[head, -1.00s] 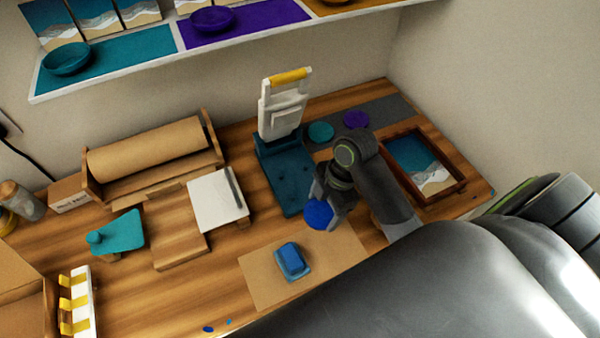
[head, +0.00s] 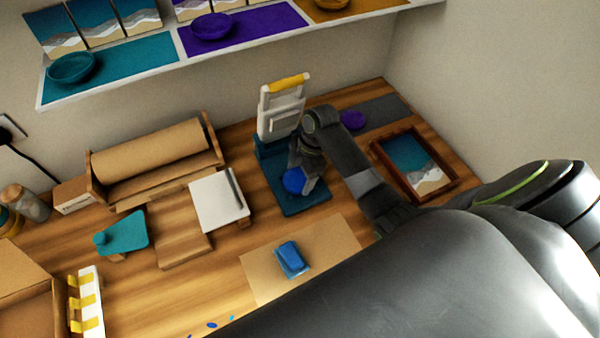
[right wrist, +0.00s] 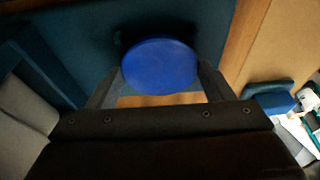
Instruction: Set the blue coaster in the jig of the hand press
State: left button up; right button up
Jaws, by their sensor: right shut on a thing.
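The blue coaster (head: 293,181) is a round blue disc held in my right gripper (head: 300,177), which is shut on it. In the right wrist view the coaster (right wrist: 160,66) sits between the two fingertips, over the dark teal base. The hand press (head: 305,200) has a teal base, an off-white upright head and a yellow handle bar, at the back middle of the bench. The coaster is over the front part of the press base; I cannot tell whether it touches. The jig is not clearly seen, hidden by the gripper and coaster. My left gripper is not in view.
A purple coaster (head: 352,120) lies on a grey mat (head: 385,111) right of the press. A framed picture (head: 443,193) lies farther right. A blue block (head: 291,257) rests on brown paper (head: 335,246) in front. A white board (head: 212,205) is left of the press.

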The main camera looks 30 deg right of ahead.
jog(key=shift+f, duration=0.35)
jog(key=shift+f, duration=0.15)
jog(key=o, duration=1)
jog(key=shift+d+r, duration=0.15)
jog(key=shift+r, duration=0.4)
jog(key=v, duration=0.2)
jog(key=b+v, duration=0.1)
jog(key=v, duration=0.1)
jog(key=shift+d, duration=0.45)
jog(key=d+b, duration=0.1)
jog(key=d, duration=0.2)
jog(key=d+b, duration=0.1)
jog(key=d, duration=0.3)
jog(key=d+b, duration=0.1)
jog(key=d, duration=0.3)
jog(key=shift+s+d, duration=0.1)
jog(key=shift+s, duration=0.25)
jog(key=shift+r, duration=0.1)
